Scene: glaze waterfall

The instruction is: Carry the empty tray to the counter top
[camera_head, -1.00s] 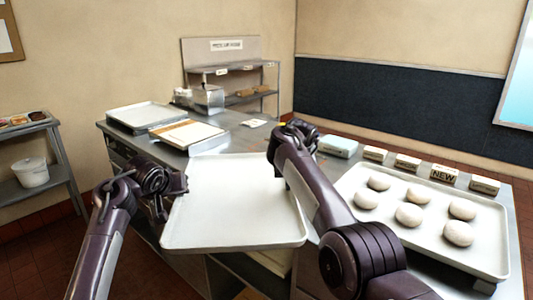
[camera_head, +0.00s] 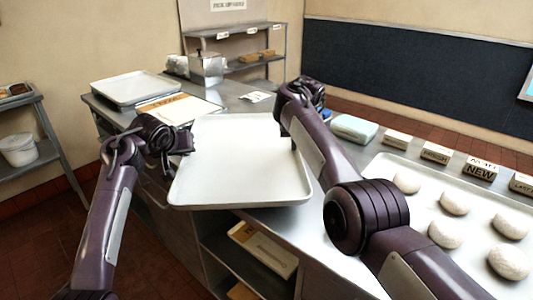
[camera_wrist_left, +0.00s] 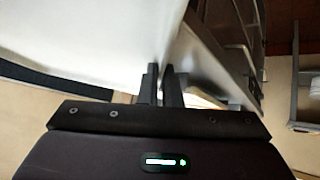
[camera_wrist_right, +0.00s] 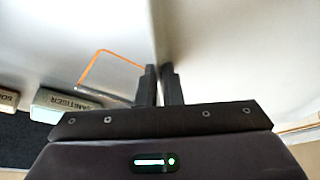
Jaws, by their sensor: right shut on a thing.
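The empty tray (camera_head: 240,165) is pale, flat and rimmed, and looks roughly level between my two arms. Its far part overlaps the counter top (camera_head: 243,98) in view, and its near part hangs out past the counter front. My left gripper (camera_head: 186,145) is shut on the tray's left rim; the left wrist view shows the tray (camera_wrist_left: 90,35) running in between the fingers. My right gripper (camera_head: 288,130) is shut on the right rim, and the right wrist view shows the same pale surface at its fingers.
A paper-topped stack (camera_head: 180,108) and another tray (camera_head: 132,88) lie at the counter's far left. A pale blue sanitiser block (camera_head: 354,129), labelled boxes (camera_head: 436,153) and a tray of dough balls (camera_head: 395,212) line the right. A lower shelf (camera_head: 220,250) is open below.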

